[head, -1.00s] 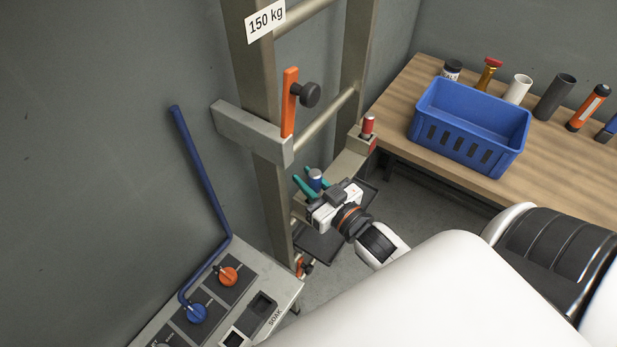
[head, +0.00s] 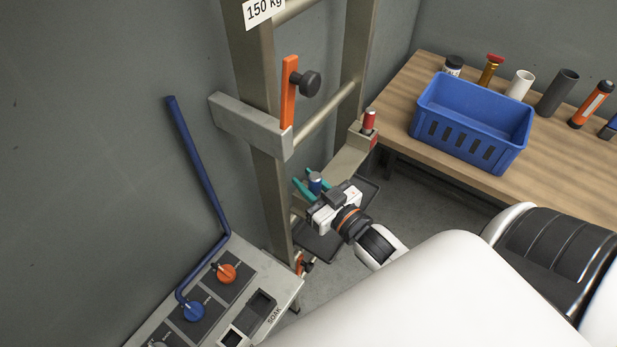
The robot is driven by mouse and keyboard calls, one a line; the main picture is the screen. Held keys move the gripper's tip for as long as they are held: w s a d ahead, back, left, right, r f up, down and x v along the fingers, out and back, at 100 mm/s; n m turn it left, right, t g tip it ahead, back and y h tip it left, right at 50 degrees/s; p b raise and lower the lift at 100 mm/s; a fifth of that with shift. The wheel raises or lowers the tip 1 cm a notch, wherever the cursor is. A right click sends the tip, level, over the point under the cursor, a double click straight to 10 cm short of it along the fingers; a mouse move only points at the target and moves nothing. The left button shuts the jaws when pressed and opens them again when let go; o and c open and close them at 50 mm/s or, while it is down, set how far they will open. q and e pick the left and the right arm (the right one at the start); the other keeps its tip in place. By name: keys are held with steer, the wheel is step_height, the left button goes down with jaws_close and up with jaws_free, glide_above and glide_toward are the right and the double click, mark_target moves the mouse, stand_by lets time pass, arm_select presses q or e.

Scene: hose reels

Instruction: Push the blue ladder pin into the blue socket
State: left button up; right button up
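The blue pin (head: 315,183), with a grey top, stands roughly upright near the ladder's foot end of a grey bracket. My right gripper (head: 306,182) reaches in from the lower right, its two teal fingers on either side of the pin. I cannot tell whether the fingers touch it. The blue socket is not clearly visible; the gripper and the pin cover that spot. My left gripper is out of view.
A red pin (head: 369,121) stands at the bracket's far right end. The ladder upright (head: 269,190) is close left of my gripper. A control panel (head: 222,293) with a blue bent pipe (head: 199,165) is lower left. A blue crate (head: 472,120) sits on the wooden bench (head: 415,85).

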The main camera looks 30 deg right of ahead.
steer(key=o, duration=0.4)
steer(key=shift+s+f, duration=0.1)
steer(key=shift+s, duration=0.25)
steer(key=shift+s+d+b, duration=0.25)
steer(key=shift+s+b, duration=0.3)
steer(key=shift+s, duration=1.35)
steer(key=shift+s+d+b, duration=0.3)
steer(key=shift+s+b, duration=0.2)
steer(key=shift+s, duration=1.35)
steer(key=shift+s+d+b, duration=0.25)
steer(key=shift+s+b, duration=0.3)
steer(key=shift+s, duration=1.35)
